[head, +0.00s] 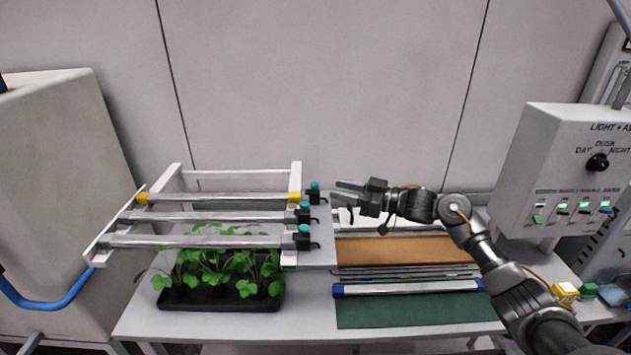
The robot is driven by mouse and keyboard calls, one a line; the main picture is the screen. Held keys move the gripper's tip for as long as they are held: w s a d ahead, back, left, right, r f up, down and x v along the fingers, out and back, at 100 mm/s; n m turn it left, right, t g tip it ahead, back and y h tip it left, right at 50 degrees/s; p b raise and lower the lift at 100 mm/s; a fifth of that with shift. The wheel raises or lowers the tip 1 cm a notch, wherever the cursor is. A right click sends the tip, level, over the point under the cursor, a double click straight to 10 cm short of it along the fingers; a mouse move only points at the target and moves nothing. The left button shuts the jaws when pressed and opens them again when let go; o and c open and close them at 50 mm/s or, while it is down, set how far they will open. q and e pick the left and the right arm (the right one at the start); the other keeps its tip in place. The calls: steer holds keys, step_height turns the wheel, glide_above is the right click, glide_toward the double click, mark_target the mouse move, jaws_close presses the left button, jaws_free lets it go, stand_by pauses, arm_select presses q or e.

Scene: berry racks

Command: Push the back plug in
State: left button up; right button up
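A white rack holds three long tubes side by side above green plants, each with a black plug with a teal top at its right end. The back plug (315,192) sits at the end of the back tube (220,197), which has yellow collars. The middle plug (304,214) and the front plug (303,238) are nearer me. My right gripper (336,192) comes from the right and points left at the back plug, just to its right. Its two fingers are apart with nothing between them. I cannot tell whether they touch the plug. My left gripper is out of view.
A black tray (220,297) of plants stands under the rack. A brown board (405,250), a blue-capped tube (410,288) and a green mat (420,311) lie on the table right of it. A control box (570,150) stands at right.

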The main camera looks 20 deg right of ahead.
mark_target(315, 184)
steer(key=p+x, duration=0.2)
steer(key=x, duration=0.5)
steer(key=shift+w, duration=0.15)
steer(key=shift+w+a, duration=0.15)
steer(key=shift+a, duration=0.05)
steer(key=shift+w+a+f, duration=0.1)
steer(key=shift+w+a, duration=0.05)
steer(key=shift+a, duration=0.05)
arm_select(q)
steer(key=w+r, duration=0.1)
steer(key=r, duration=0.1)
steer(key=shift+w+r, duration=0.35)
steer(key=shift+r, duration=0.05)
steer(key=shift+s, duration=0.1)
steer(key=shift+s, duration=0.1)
arm_select(e)
jaws_close()
